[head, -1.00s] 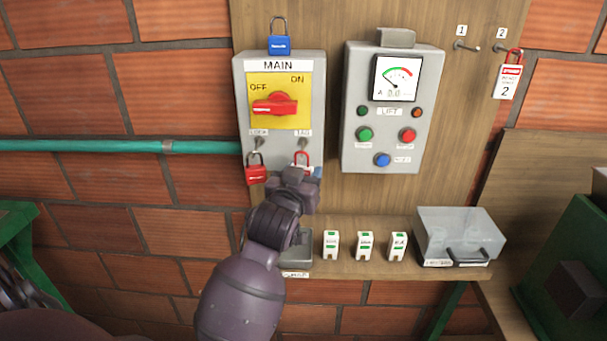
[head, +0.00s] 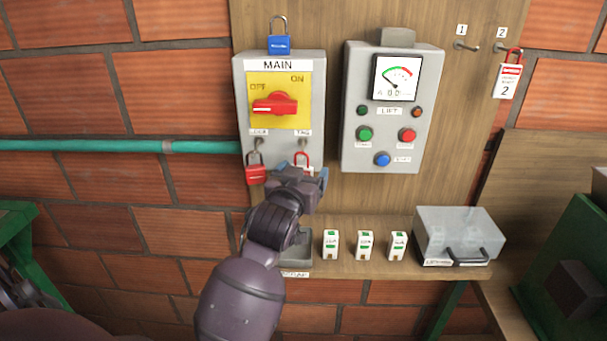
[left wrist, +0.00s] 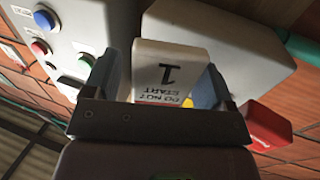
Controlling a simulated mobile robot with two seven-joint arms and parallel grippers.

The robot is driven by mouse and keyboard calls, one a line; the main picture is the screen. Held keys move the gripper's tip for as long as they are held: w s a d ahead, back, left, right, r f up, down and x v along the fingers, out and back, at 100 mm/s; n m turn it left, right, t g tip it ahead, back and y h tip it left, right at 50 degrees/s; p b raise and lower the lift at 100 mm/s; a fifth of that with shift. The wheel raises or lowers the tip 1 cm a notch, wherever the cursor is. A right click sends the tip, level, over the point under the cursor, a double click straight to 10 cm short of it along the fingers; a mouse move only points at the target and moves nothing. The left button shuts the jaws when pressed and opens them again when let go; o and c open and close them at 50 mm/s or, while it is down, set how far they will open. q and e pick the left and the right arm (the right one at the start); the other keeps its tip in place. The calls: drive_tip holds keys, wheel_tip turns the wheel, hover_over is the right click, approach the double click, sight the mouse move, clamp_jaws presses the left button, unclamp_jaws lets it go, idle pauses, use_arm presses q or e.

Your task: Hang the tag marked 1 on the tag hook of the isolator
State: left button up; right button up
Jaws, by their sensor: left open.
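The white tag marked 1 (left wrist: 172,60) shows upside down in the left wrist view, between the two blue fingers of my left gripper (left wrist: 158,80), with a gap on each side. The loop appears to hang on the hook (head: 302,143). My left gripper is open around the tag. My right gripper is not in view.
A red padlock (head: 256,174) hangs at the LOCK hook, close left of my gripper. The red switch (head: 274,104) points to OFF. A LIFT panel (head: 352,140) is at right. Tag 2 (head: 509,80) hangs on its peg; peg 1 (head: 466,46) is bare. A shelf (head: 350,270) lies below.

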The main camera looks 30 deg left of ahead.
use_arm(q)
drive_tip(key=b+v, duration=0.1)
drive_tip(key=v, duration=0.9)
drive_tip(key=shift+s+d+b, duration=0.15)
drive_tip(key=shift+s+b, duration=0.2)
drive_tip(key=w+d+f+m+h, duration=0.1)
drive_tip(key=d+f+m+h, duration=0.1)
drive_tip(key=f, duration=0.6)
drive_tip(key=w+d+f+m+h, duration=0.1)
drive_tip(key=d+f+h, duration=0.1)
drive_tip(key=f, duration=0.6)
drive_tip(key=s+f+g, duration=0.3)
drive_tip(key=s+f, duration=0.4)
drive_tip(key=f, duration=0.3)
drive_tip(key=s+a+f+m+g+b, duration=0.1)
drive_tip(key=s+f+g, duration=0.1)
drive_tip(key=s+f, duration=0.4)
wheel_tip(320, 180, down, 4)
drive_tip(key=shift+s+a+f+g+h, duration=0.1)
drive_tip(key=shift+s+a+g+h, duration=0.25)
drive_tip(key=shift+s+g+h, duration=0.05)
